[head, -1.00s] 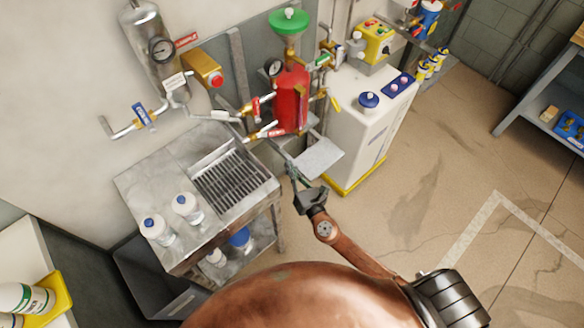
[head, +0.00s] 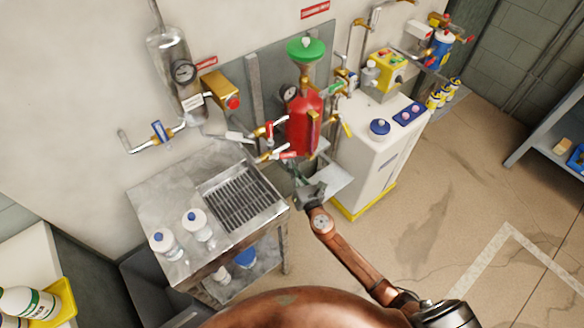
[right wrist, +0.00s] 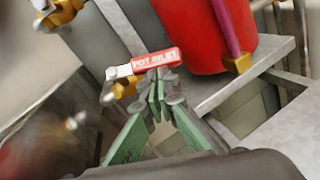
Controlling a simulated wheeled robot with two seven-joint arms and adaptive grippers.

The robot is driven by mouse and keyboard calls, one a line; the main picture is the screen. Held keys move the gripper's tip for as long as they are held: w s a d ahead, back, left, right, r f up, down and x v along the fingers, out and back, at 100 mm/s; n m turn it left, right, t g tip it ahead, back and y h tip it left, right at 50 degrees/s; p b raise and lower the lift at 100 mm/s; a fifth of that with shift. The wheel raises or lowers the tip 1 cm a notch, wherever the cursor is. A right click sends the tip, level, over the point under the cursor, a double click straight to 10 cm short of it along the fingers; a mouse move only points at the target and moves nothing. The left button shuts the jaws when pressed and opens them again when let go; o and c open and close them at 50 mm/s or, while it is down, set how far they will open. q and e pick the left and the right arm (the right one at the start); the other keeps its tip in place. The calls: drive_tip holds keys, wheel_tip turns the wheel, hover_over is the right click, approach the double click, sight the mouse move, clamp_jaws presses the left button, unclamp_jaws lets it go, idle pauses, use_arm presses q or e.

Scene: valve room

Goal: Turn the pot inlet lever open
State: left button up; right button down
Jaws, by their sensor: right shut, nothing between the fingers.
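The pot inlet lever (right wrist: 155,62) has a red grip with white lettering in the right wrist view. It is joined to a brass valve body (right wrist: 124,88) and lies just beyond my fingertips. In the head view the lever (head: 287,155) shows small, low on the left side of the red pot (head: 303,128). My right gripper (head: 298,172) is just below the lever. In the right wrist view its green fingers (right wrist: 164,92) are shut with nothing between them. The tips appear close under the lever; contact cannot be told. My left gripper is not in view.
Another red-handled lever (head: 269,130) sits just above. A grey shelf plate (head: 325,181) is right of my gripper, beside a white cabinet (head: 365,165). A metal sink bench (head: 160,195) with white bottles stands left. Open floor lies to the right.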

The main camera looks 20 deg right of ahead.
sight(291, 154)
drive_tip(key=shift+w+d+r+n+y+b, duration=0.35)
drive_tip(key=shift+w+d+r+n+y, duration=0.1)
drive_tip(key=shift+w+n, duration=0.15)
drive_tip(key=shift+w+d+r+n+y+b, duration=0.35)
drive_tip(key=shift+w+r+n+y, duration=0.1)
drive_tip(key=shift+w+n, duration=0.1)
drive_tip(key=shift+f, duration=0.15)
